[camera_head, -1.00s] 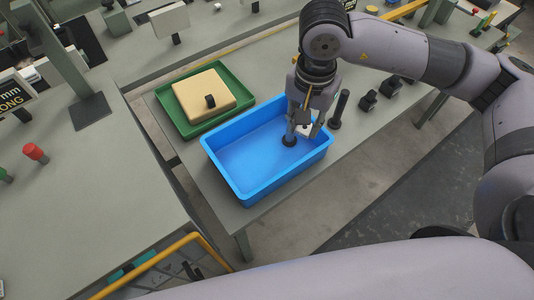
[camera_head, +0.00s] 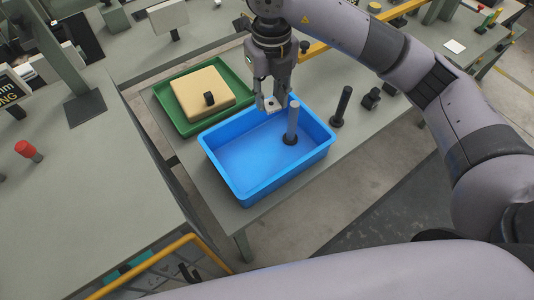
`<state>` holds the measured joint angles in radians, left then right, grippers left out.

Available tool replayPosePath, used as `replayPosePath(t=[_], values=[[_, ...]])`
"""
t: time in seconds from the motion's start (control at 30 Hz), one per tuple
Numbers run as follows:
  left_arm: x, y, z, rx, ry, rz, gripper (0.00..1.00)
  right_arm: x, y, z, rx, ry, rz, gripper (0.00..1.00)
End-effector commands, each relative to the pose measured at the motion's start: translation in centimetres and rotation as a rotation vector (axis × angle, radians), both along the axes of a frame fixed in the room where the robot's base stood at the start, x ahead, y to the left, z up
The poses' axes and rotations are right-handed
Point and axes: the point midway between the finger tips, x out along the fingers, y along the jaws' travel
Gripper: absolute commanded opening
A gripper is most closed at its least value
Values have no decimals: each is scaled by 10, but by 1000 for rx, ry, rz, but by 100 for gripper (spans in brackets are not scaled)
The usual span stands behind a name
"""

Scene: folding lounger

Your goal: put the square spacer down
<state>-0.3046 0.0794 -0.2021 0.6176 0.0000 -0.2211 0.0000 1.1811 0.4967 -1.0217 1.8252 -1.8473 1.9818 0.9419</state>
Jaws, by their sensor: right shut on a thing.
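My right gripper (camera_head: 270,104) is shut on a small pale square spacer (camera_head: 271,103), which shows between its fingertips. Gripper and spacer hang over the back part of the blue bin (camera_head: 238,194), to the left of the grey post (camera_head: 292,120). The post stands upright in the bin on a round black base. The spacer is apart from the post; its exact height above the bin is hard to tell. My left gripper is out of view.
A green tray (camera_head: 193,131) with a cream block (camera_head: 204,92) and a small black piece sits left of the bin. A black post (camera_head: 342,103) and black blocks (camera_head: 371,98) stand to the right. The bin's front floor is clear.

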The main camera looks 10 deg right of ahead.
Motion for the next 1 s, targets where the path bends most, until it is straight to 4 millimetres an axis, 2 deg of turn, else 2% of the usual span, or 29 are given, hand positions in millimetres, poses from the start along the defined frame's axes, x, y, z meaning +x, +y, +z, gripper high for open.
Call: replayPosePath(t=[0.13,0.27,0.33,0.47,0.8,0.9,1.0], values=[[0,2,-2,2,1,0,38,3,5,1,4,6,-167,13],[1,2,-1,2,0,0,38,4,7,-2,4,11,-234,13],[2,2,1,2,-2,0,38,4,7,-10,3,14,-246,13],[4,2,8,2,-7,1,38,3,7,-40,2,18,-246,13],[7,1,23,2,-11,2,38,3,7,-128,3,15,-244,13],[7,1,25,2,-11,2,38,3,7,-145,2,13,-243,13],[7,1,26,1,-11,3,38,4,7,-153,4,10,-243,13]])
